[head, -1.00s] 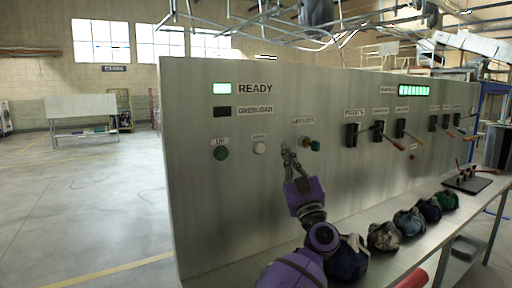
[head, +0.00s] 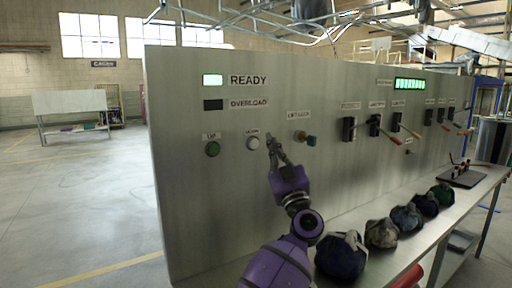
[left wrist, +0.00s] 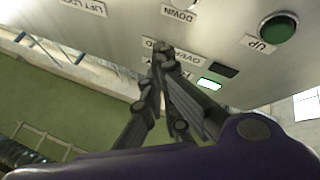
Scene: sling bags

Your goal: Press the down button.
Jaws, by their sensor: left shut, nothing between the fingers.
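The down button (head: 252,143) is a round white button under a small label on the grey metal panel, right of the green up button (head: 212,149). The up button also shows in the left wrist view (left wrist: 278,27). My left gripper (head: 271,142) is shut and empty, its tips just right of the down button in the head view. I cannot tell whether they touch the panel. In the left wrist view my left gripper (left wrist: 160,50) appears below the DOWN label (left wrist: 179,12); the down button is not clearly visible there. My right gripper is out of view.
The panel (head: 200,220) also carries a lit READY lamp (head: 212,80), a key switch (head: 304,138) close to the right of my gripper, and several levers. Several bags lie on the shelf (head: 425,225) below. Open floor lies left.

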